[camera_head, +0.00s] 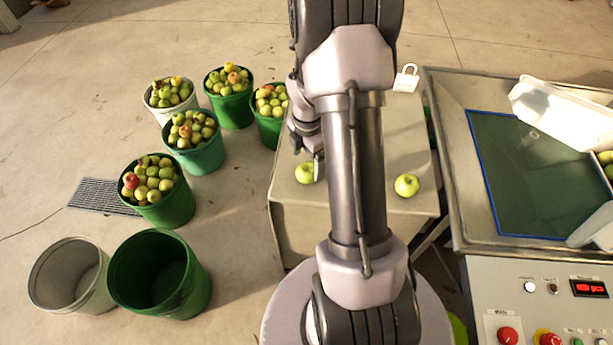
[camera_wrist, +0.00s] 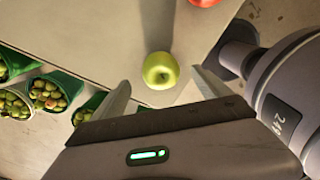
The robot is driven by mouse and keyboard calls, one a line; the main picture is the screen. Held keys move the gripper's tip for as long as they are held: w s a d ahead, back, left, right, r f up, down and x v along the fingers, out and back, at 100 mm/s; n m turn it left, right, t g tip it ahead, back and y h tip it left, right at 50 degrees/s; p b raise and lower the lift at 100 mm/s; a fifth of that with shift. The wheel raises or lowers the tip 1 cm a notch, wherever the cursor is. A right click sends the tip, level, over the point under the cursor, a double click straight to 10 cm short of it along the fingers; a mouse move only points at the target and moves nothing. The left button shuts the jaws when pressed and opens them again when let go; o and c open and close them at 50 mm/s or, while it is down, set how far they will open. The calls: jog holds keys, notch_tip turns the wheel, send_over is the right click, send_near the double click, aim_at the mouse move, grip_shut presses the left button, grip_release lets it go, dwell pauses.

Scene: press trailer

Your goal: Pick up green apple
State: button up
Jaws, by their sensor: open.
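A green apple (camera_head: 305,172) sits on the pale table (camera_head: 290,215), left of my arm in the head view. A second green apple (camera_head: 407,185) sits on the same table to the right of my arm. In the wrist view one green apple (camera_wrist: 160,68) lies just ahead of my gripper, between the lines of its two fingers. My gripper (camera_wrist: 160,84) is open and empty. In the head view its fingers (camera_head: 318,168) show partly, close beside the left apple; my arm hides the rest.
Green buckets full of apples (camera_head: 158,204) and empty buckets (camera_head: 160,285) stand on the floor at left. A red apple (camera_wrist: 203,2) shows at the top of the wrist view. A machine (camera_head: 455,170) with a control panel stands at right. A white padlock-shaped item (camera_head: 406,80) lies behind.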

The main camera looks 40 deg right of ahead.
aim_at(307, 167)
notch_tip(307, 167, down, 5)
jog(key=b, duration=0.2)
jog(key=shift+f+b, duration=0.15)
jog(key=shift+b, duration=0.25)
jog(key=shift+a+r, duration=0.1)
jog(key=shift+r, duration=0.1)
jog(key=shift+c, duration=0.7)
jog(key=c, duration=1.5)
notch_tip(307, 167, up, 4)
jog(key=p, duration=0.3)
jog(key=shift+r, duration=0.1)
jog(key=s, duration=0.5)
jog(key=s+a+p, duration=0.1)
jog(key=s, duration=0.4)
jog(key=s+p, duration=0.1)
jog(key=s, duration=0.5)
jog(key=shift+a+r, duration=0.3)
jog(key=shift+r, duration=0.1)
